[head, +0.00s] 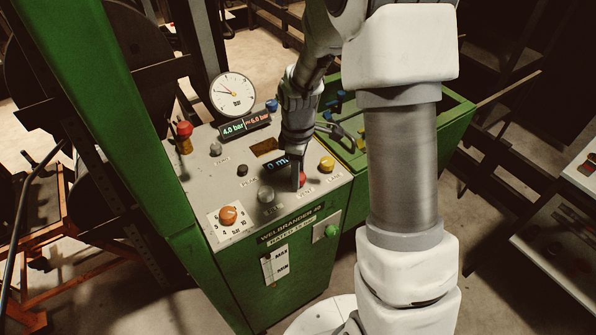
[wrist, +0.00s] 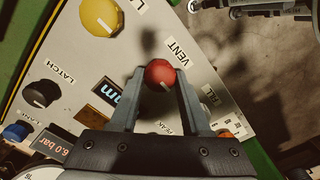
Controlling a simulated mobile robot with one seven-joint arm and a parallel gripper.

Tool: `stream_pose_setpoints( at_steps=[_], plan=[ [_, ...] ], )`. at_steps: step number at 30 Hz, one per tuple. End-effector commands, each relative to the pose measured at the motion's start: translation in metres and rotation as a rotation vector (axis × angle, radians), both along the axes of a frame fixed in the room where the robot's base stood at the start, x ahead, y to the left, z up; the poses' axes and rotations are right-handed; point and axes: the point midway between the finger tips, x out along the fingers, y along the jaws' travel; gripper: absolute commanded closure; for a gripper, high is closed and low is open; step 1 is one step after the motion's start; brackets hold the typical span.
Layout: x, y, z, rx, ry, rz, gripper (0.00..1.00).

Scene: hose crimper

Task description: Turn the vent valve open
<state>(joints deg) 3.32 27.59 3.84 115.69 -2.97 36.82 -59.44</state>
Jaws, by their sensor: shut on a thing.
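The vent valve is a round red knob (wrist: 160,73) beside the VENT label on the grey panel. In the wrist view it sits between the two fingertips of my gripper (wrist: 160,80), which is shut on it from both sides. A pale mark shows on the knob's lower edge; its exact angle is hard to read. In the head view my gripper (head: 297,180) points down at the panel's front right part, and only a bit of the red knob (head: 303,180) shows beside the fingers.
A yellow knob (head: 327,163) stands close to the right of the vent knob. The panel (head: 205,180) also carries an orange dial (head: 228,215), a grey knob (head: 266,194), a pressure gauge (head: 231,92) and a display (head: 246,124) reading 4.0 bar and 6.0 bar.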

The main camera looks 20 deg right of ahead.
Motion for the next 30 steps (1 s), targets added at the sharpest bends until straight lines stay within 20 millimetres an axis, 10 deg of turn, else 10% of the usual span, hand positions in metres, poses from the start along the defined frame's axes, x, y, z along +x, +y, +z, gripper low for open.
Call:
stream_pose_setpoints(
  at_steps=[30],
  plan=[
    [0.0005, 0.0003, 0.0004, 0.000, -0.001, -0.821, 1.00]
  ],
)
